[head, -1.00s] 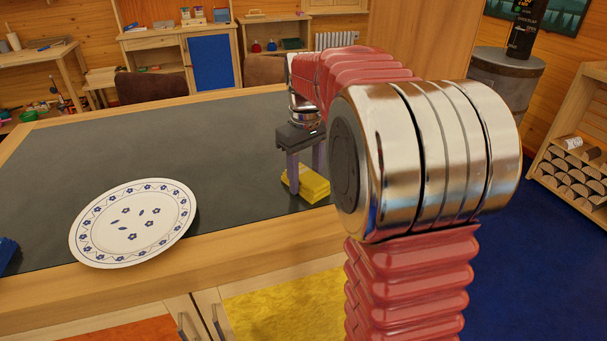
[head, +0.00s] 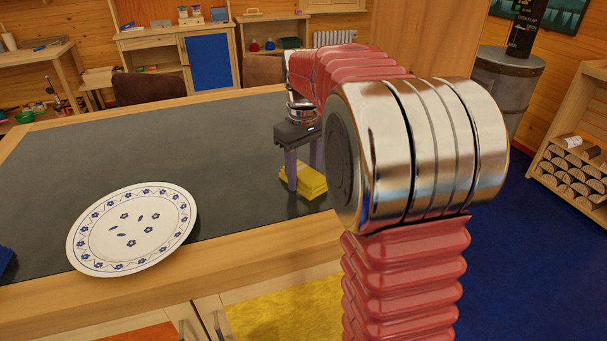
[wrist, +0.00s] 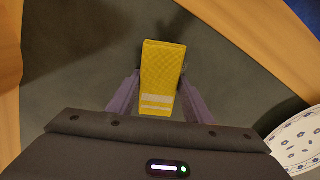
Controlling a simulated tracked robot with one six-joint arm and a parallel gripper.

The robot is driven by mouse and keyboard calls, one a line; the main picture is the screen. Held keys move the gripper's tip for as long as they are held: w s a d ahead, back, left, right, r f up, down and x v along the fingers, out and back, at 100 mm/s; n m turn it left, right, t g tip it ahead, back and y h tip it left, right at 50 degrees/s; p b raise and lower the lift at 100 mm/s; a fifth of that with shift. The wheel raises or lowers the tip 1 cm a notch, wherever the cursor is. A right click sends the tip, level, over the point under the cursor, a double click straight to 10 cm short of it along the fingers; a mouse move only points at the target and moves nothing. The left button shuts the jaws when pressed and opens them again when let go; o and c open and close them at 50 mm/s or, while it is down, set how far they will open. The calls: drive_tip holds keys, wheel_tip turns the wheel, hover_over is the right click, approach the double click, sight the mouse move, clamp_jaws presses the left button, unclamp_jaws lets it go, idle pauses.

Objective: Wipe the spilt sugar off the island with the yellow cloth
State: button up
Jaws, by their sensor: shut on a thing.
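The folded yellow cloth (head: 305,182) is between the fingers of my gripper (head: 303,172), at the right end of the island's dark top (head: 200,135). In the wrist view the cloth (wrist: 162,75) has pale stripes near its close end, and my gripper (wrist: 160,95) is shut on its sides. The cloth is on or just above the surface; I cannot tell which. I make out no spilt sugar on the visible part of the top. My arm hides part of the island's right end.
A white plate with blue flowers (head: 132,230) lies near the island's front edge; it also shows in the wrist view (wrist: 297,142). A dark blue thing (head: 6,262) is cut off at the left. The middle of the top is clear. Chairs (head: 150,88) stand behind.

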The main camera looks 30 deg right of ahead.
sight(304, 173)
drive_tip(key=shift+r, duration=3.95)
drive_tip(key=shift+s, duration=0.1)
